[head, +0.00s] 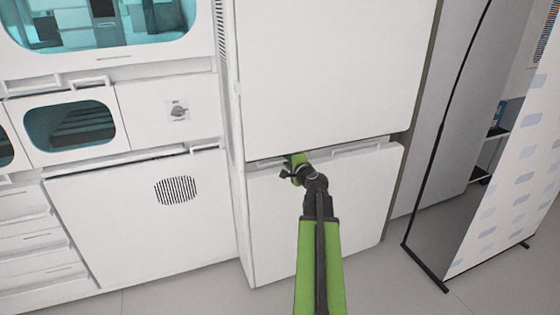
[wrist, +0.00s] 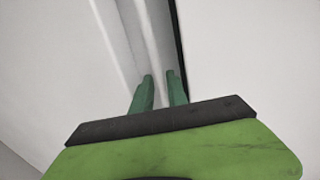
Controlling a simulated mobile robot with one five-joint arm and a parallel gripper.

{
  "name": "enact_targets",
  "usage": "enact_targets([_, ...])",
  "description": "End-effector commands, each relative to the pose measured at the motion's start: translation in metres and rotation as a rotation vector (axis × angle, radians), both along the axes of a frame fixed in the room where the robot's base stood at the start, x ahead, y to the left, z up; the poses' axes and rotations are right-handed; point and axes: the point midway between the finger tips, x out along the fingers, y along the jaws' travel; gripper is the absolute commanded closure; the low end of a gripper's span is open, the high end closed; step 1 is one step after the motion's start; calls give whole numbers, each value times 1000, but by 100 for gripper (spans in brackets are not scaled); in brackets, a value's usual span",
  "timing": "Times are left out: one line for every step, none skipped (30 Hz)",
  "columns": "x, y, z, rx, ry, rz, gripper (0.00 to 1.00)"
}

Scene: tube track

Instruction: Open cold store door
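The cold store is a tall white cabinet with a large upper door (head: 335,70) and a lower door (head: 330,215). Both look closed, with a narrow recess between them. A pale handle strip (head: 355,149) runs along the top of the lower door. My gripper (head: 291,166) is at the left part of this recess, in front of the strip. In the wrist view, its two green fingers (wrist: 160,88) are apart, one on each side of a white strip (wrist: 155,55). I cannot tell whether they touch it. The gripper hides part of the recess.
White cabinets with a vented panel (head: 176,190) and windowed ovens (head: 70,125) stand to the left. A panel on a black-footed stand (head: 500,190) is on the right. Grey floor (head: 415,270) lies free in front of the cold store.

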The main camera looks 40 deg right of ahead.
Motion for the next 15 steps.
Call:
enact_targets([1,2,0,0,0,3,81])
enact_targets([2,3,0,0,0,4,81])
enact_targets([4,5,0,0,0,7,81])
enact_targets([5,6,0,0,0,8,81])
enact_targets([5,7,0,0,0,10,81])
enact_targets([6,8,0,0,0,12,86])
enact_targets([7,9,0,0,0,13,90])
enact_targets([8,10,0,0,0,14,94])
enact_targets([8,11,0,0,0,16,99])
enact_targets([9,12,0,0,0,17,100])
enact_targets([9,12,0,1,0,18,100])
enact_targets([10,13,0,0,0,19,100])
enact_targets([10,14,0,0,0,20,100])
enact_targets([11,14,0,0,0,20,100])
enact_targets([11,15,0,1,1,22,100])
